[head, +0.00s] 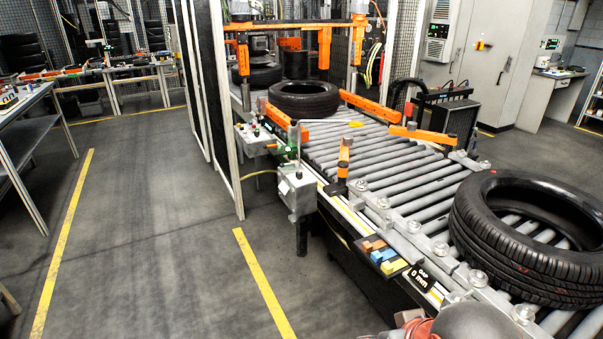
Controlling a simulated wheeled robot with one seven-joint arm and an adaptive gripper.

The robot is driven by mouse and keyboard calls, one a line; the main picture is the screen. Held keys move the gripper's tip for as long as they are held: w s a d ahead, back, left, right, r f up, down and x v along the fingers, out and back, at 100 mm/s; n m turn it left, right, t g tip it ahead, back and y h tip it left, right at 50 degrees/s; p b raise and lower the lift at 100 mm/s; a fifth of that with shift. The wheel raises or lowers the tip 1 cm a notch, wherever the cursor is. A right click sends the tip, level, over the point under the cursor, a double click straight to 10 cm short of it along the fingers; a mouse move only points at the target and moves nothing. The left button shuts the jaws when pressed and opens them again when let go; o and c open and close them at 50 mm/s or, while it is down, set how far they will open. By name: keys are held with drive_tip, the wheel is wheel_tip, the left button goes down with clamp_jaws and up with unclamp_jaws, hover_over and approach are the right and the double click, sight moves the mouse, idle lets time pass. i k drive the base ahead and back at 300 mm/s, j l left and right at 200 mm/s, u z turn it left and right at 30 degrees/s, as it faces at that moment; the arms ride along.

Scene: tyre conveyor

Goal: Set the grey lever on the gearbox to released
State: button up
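A grey gearbox (297,194) stands on a dark post beside the left side of the roller conveyor, near the middle of the head view. A grey lever (294,138) stands roughly upright from its top, with a thicker upper end. From here I cannot tell which setting that position marks. My gripper is not in view. A rounded grey and red part of my own arm shows at the bottom edge, right of the middle, well short of the gearbox.
The roller conveyor (400,178) runs away from me, with a large tyre (500,235) near and another tyre (303,98) farther on. Orange guide arms (358,104) cross it. A mesh fence post (222,120) stands left of the gearbox. The floor (150,240) to the left is clear.

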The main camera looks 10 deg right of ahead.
sight(296, 163)
drive_tip(key=i+l+u, duration=0.15)
drive_tip(key=i, duration=0.3)
drive_tip(key=i+j, duration=0.1)
drive_tip(key=i, duration=1.85)
drive_tip(key=i+j+z, duration=0.1)
drive_tip(key=i, duration=0.9)
